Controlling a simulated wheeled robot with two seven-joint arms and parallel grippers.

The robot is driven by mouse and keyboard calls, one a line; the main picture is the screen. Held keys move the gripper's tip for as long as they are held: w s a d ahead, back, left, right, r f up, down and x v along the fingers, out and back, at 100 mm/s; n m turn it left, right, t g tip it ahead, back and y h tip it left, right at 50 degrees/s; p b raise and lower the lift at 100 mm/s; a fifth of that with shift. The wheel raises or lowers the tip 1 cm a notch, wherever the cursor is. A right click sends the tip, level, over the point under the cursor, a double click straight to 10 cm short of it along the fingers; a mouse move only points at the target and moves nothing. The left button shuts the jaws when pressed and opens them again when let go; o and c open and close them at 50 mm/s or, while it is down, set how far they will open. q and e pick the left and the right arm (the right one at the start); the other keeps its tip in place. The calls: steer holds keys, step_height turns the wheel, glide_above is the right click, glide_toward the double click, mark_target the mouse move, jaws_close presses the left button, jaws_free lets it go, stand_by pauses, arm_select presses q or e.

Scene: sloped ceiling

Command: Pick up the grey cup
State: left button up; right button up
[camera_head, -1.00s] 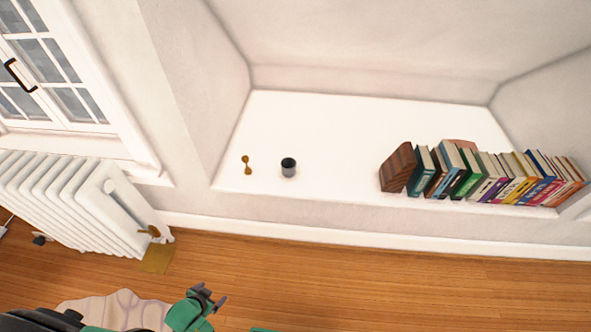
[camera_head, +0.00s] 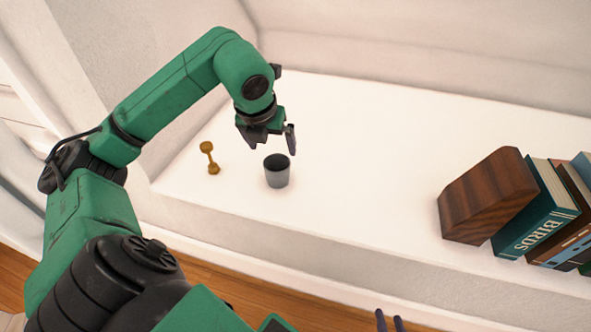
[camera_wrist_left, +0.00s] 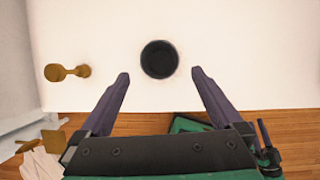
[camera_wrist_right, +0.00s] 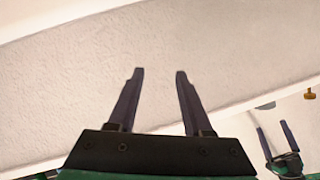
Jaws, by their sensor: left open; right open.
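The grey cup (camera_head: 277,172) stands upright on the white ledge, dark inside and open at the top. In the left wrist view the cup (camera_wrist_left: 159,60) is seen from above, just beyond and between the fingertips. My left gripper (camera_head: 273,146) is open above the ledge near the cup and holds nothing; its spread fingers (camera_wrist_left: 160,78) show in its own wrist view. My right gripper (camera_head: 388,322) is low at the bottom edge of the head view. In its wrist view (camera_wrist_right: 158,74) it is open and empty, facing the white wall below the ledge.
A small brass dumbbell-shaped object (camera_head: 209,157) stands left of the cup. A wooden bookend (camera_head: 488,197) and several books (camera_head: 536,222) stand on the ledge at the right. The white ledge (camera_head: 370,150) is bare between the cup and the bookend.

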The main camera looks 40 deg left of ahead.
mark_target(279, 168)
arm_select(q)
steer(key=b+x, duration=0.1)
steer(key=x, duration=0.2)
steer(key=b+x, duration=0.1)
steer(key=x, duration=0.3)
steer(key=s+b+x, duration=0.1)
steer(key=b+x, duration=0.1)
steer(key=x, duration=0.2)
steer(key=shift+d+f, duration=0.15)
arm_select(e)
step_height(279, 168, down, 5)
arm_select(q)
steer(key=shift+w+a+f, duration=0.25)
steer(key=shift+w+f, duration=0.3)
steer(key=shift+f, duration=0.25)
steer(key=c, duration=1.2)
arm_select(e)
steer(key=w+r+t, duration=0.4)
steer(key=w+r, duration=0.2)
steer(key=r, duration=0.2)
steer(key=shift+w+d+r, duration=0.15)
steer(key=shift+w+r, duration=0.1)
steer(key=shift+w, duration=0.1)
arm_select(q)
steer(key=shift+r, duration=0.1)
